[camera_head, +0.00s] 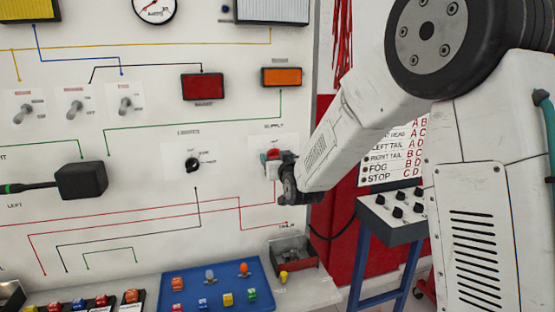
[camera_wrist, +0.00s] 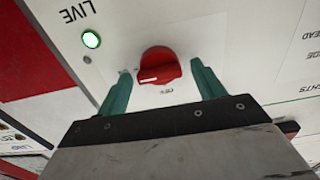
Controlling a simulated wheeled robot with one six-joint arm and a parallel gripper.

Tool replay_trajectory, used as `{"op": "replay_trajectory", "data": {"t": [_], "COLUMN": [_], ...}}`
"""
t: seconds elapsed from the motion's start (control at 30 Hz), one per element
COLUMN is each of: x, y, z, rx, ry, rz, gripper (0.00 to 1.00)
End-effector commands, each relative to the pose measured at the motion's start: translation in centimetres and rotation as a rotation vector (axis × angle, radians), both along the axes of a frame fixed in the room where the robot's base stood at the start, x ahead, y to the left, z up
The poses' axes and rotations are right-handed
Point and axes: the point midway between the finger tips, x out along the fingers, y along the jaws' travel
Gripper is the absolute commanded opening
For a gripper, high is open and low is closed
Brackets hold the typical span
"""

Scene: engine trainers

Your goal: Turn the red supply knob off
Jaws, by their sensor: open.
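The red supply knob (camera_wrist: 160,64) sits on the white panel, near the middle of the wrist view. A short white mark shows at its lower left, and an upside-down label that looks like "OFF" is printed below it. My gripper (camera_wrist: 161,76) is open, with one teal finger on each side of the knob and a visible gap to it on both sides. In the head view the knob (camera_head: 272,154) shows small and partly covered by my gripper (camera_head: 284,176), under the "SUPPLY" label. A green lamp (camera_wrist: 91,39) beside the word "LIVE" is lit.
A black lights knob (camera_head: 193,164) is to the left on the panel. An orange block (camera_head: 282,77) is above. A small metal bin (camera_head: 292,255) and a blue tray (camera_head: 215,301) with bulbs stand below. A switch box (camera_head: 400,215) stands at the right.

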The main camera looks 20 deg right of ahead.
Motion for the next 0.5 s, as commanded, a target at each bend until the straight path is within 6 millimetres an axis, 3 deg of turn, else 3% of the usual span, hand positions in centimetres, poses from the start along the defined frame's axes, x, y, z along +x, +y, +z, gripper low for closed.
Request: {"op": "replay_trajectory", "data": {"t": [0.23, 0.4, 0.5], "x": [0.1, 0.08, 0.08], "y": [0.01, 0.02, 0.02], "z": [0.02, 0.01, 0.01], "rx": [0.0, 0.0, 0.0], "ry": [0.0, 0.0, 0.0], "rz": [0.0, 0.0, 0.0], "gripper": [0.68, 0.23, 0.24]}}
